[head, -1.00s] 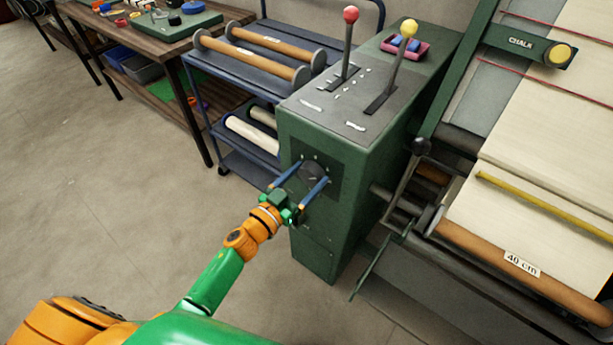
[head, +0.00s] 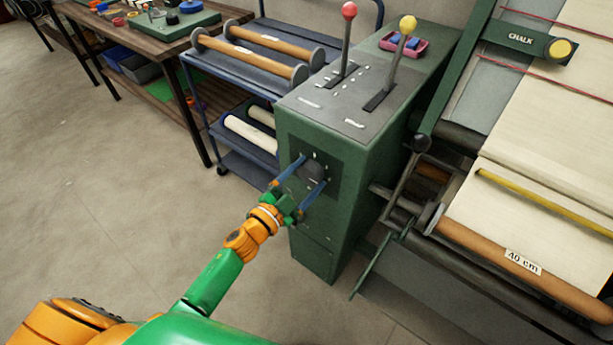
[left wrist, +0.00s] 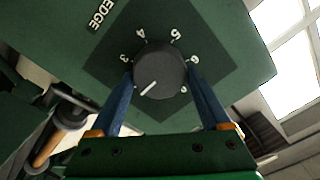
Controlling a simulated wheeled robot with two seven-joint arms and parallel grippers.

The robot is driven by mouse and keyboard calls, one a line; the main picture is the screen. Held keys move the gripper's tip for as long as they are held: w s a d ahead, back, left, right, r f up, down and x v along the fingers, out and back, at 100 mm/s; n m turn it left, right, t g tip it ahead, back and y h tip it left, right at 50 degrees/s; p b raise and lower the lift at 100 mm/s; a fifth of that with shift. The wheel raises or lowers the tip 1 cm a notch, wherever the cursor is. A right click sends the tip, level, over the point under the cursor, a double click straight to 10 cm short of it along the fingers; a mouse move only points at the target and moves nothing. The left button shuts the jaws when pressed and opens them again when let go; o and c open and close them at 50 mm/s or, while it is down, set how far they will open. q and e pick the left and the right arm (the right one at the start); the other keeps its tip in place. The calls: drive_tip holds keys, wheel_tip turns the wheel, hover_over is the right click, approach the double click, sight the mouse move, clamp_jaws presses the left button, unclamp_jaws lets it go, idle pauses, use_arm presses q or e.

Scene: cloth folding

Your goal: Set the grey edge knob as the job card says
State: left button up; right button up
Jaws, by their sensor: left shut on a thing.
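The grey edge knob (head: 313,172) is on the front face of the green control box (head: 335,225). In the left wrist view the round dark knob (left wrist: 160,70) fills the middle, under an EDGE label (left wrist: 102,14). Its white pointer line slants to the lower left, below the 3, toward the left finger. Numerals 3, 4 and 5 read around its top; marks on the right are hard to read. My left gripper (head: 314,170) is shut on the knob, one blue finger on each side. My right gripper is not in view. I see no job card.
A red-knobbed lever (head: 349,12) and a yellow-knobbed lever (head: 407,26) rise from the box top. A pink tray (head: 420,47) sits behind them. A blue trolley (head: 205,68) with rolls stands behind left, and a cloth machine with a crank (head: 421,144) at right. Floor at left is clear.

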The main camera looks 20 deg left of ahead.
use_arm(q)
drive_tip(key=shift+m, duration=0.8)
drive_tip(key=o, duration=1.2)
drive_tip(key=v, duration=0.7)
